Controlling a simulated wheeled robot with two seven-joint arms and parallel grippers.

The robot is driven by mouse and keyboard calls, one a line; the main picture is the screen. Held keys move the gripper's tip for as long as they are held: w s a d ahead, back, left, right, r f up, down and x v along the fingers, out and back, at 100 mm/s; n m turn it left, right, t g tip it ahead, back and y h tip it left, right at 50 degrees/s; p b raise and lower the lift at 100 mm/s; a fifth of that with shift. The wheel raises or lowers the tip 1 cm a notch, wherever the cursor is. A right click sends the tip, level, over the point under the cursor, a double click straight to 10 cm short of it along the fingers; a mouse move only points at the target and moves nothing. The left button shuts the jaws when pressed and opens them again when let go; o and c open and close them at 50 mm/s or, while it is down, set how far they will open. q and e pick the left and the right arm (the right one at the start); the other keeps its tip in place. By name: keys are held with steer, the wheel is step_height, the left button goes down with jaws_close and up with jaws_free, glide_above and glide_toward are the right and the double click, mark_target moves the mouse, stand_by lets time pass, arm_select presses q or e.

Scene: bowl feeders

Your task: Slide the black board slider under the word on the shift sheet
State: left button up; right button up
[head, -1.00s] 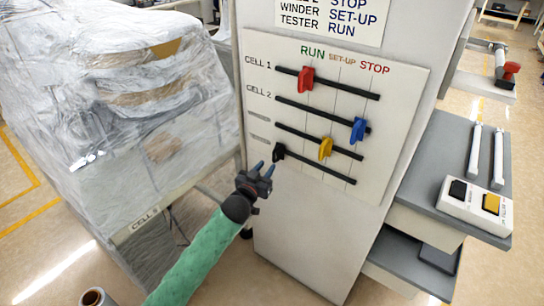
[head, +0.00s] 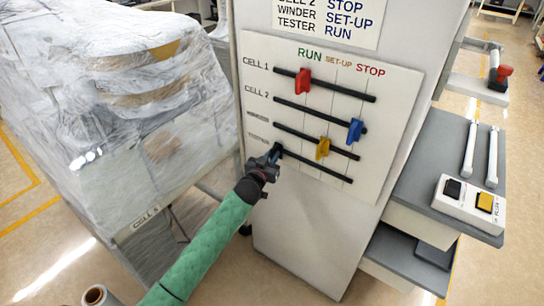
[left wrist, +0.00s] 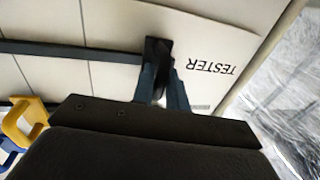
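The black slider (head: 279,150) sits at the left end of the lowest slot, beside the TESTER label (head: 258,138), left of the RUN column. My left gripper (head: 274,154) is at this slider. In the left wrist view the two fingers (left wrist: 162,82) lie on either side of the lower part of the black slider (left wrist: 158,50); whether they press on it I cannot tell. The shift sheet (head: 328,22) above the board (head: 395,95) reads RUN beside TESTER; its top is cut off. My right gripper is not in view.
Red (head: 302,82), blue (head: 355,131) and yellow (head: 323,149) sliders stand in the slots above. A plastic-wrapped machine (head: 110,100) is at left. A grey shelf (head: 440,150) with a button box (head: 468,204) is at right. The lowest slot is clear rightward.

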arm_select(q)
jaws_close()
steer(key=s+d, duration=0.1)
steer(key=d, duration=0.1)
steer(key=s+d, duration=0.3)
steer(key=d, duration=0.1)
steer(key=shift+s+d, duration=0.3)
steer(key=shift+s, duration=0.1)
steer(key=shift+s+d, duration=0.1)
steer(key=shift+d, duration=0.05)
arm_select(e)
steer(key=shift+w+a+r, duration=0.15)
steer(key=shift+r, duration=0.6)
arm_select(q)
steer(key=shift+o, duration=1.9)
jaws_free()
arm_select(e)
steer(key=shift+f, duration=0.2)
